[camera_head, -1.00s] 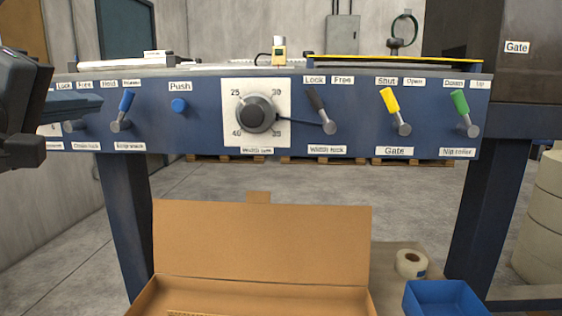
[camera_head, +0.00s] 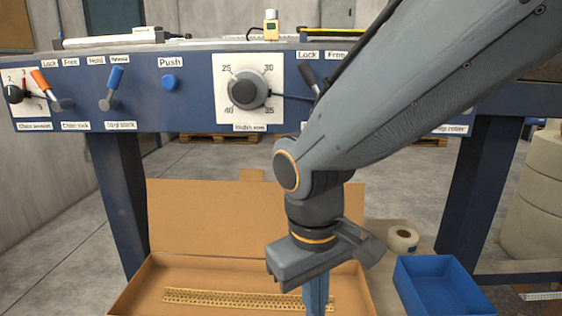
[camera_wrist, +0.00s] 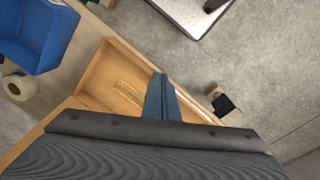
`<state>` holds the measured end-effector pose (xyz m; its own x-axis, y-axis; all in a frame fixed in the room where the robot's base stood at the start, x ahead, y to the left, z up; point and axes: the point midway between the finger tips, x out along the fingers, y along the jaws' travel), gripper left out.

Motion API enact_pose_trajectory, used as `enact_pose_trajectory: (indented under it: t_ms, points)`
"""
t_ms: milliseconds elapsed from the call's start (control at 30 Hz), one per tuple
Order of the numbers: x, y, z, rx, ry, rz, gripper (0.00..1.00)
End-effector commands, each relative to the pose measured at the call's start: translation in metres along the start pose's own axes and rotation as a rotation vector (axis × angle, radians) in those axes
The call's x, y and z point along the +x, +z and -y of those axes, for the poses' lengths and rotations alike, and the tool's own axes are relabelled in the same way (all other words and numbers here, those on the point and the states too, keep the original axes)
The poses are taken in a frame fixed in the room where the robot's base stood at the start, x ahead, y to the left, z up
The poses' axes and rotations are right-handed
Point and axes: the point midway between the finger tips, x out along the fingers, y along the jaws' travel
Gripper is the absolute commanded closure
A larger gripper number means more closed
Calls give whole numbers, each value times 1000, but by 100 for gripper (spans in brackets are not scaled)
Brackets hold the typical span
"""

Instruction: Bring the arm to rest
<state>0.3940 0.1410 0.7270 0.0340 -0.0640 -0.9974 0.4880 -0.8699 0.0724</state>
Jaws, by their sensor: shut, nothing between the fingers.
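My arm reaches in from the upper right of the head view and bends down at an orange-ringed joint. My gripper (camera_head: 316,304) points downward over the open cardboard box (camera_head: 205,210), with its fingers together and empty. The fingertips are cut off by the bottom edge of the head view. In the wrist view my gripper (camera_wrist: 161,98) shows its blue-grey fingers side by side above the box (camera_wrist: 97,72). A perforated tan strip (camera_head: 235,300) lies inside the box.
A blue machine panel (camera_head: 195,112) with levers and a width dial (camera_head: 245,91) spans the back. A blue bin (camera_head: 440,285) and a tape roll (camera_head: 402,238) stand right of the box. The floor left of the box is clear.

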Motion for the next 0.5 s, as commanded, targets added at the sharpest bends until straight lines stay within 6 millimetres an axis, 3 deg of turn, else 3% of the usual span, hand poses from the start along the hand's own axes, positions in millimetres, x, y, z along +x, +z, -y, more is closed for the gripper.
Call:
enact_pose_trajectory:
  t_ms: [167,500]
  points:
    - [13,20,4,131,-133,-22,100]
    - [-28,27,-21,202,-111,-12,100]
